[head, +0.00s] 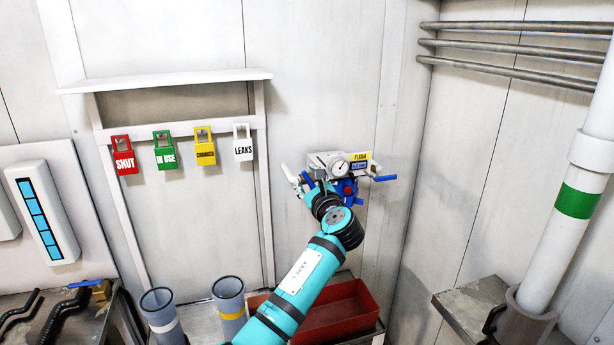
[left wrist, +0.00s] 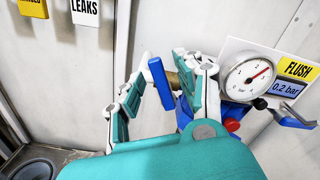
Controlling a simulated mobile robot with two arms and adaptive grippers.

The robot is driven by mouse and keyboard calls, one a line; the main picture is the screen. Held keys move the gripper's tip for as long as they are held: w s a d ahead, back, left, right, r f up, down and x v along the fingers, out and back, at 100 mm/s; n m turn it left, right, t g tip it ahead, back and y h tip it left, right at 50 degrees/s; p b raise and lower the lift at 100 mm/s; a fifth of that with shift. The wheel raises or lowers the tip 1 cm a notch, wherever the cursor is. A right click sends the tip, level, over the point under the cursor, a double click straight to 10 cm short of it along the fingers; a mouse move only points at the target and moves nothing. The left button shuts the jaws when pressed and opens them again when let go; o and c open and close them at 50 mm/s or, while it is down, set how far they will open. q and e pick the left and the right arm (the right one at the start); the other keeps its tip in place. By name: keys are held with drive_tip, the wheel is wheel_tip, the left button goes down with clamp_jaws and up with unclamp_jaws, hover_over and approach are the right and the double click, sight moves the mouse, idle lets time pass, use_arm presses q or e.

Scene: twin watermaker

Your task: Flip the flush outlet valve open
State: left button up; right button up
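A blue lever (left wrist: 160,83) stands by a brass fitting (left wrist: 184,74) left of the gauge. My left gripper (head: 308,180) is at the unit's left side; in the left wrist view its fingers (left wrist: 160,72) are apart, with this lever between them. I cannot tell whether they touch it. Another blue lever (head: 384,178) sticks out at the unit's right. The unit's lower part is partly hidden. My right gripper is out of view.
Four-colour tags, including SHUT (head: 124,158) and LEAKS (head: 243,147), hang from a rail at the left. A red tray (head: 345,312) and grey tubes (head: 229,298) stand below. A white pipe (head: 560,235) rises at the right. The wall right of the unit is clear.

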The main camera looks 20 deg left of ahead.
use_arm(q)
drive_tip(key=shift+w+a, duration=0.4)
drive_tip(key=shift+w, duration=0.2)
clamp_jaws()
